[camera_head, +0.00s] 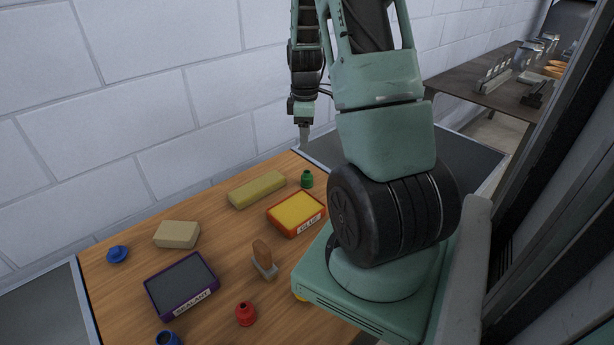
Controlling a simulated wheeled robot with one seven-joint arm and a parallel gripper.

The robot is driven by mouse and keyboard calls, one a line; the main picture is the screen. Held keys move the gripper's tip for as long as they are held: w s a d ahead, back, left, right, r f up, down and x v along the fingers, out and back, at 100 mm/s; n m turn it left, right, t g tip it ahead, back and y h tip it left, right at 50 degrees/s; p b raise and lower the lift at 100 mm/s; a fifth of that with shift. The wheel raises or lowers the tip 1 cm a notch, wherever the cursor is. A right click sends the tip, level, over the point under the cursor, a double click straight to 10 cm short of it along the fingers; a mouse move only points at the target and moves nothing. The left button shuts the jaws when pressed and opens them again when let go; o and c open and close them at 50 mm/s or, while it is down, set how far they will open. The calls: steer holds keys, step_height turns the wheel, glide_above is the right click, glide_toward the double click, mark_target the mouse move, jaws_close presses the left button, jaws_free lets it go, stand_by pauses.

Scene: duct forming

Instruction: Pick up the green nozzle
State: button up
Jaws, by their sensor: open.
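The green nozzle (307,179) stands on the wooden table toward its back right, just behind the orange tray with the yellow pad. It is small, with a wider base and a narrower top. My gripper (304,143) hangs pointing down, above and behind the nozzle in the picture and apart from it. The jaws look empty. Their gap is too small to make out well from this side.
Close to the nozzle are the orange tray (297,231) and a yellow block (257,189). A beige block (177,235), purple tray (161,299), brush (264,258), red nozzle (245,314) and blue pieces (118,254) lie further left and front. A brick wall (150,90) stands behind.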

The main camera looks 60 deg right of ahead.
mark_target(308, 172)
step_height(308, 172, down, 9)
steer(key=shift+f+p, duration=0.2)
steer(key=shift+p, duration=0.8)
steer(key=f, duration=0.1)
steer(key=f+p, duration=0.2)
steer(key=f, duration=0.1)
steer(key=shift+s, duration=0.35)
steer(key=shift+f, duration=0.65)
steer(key=c, duration=1.1)
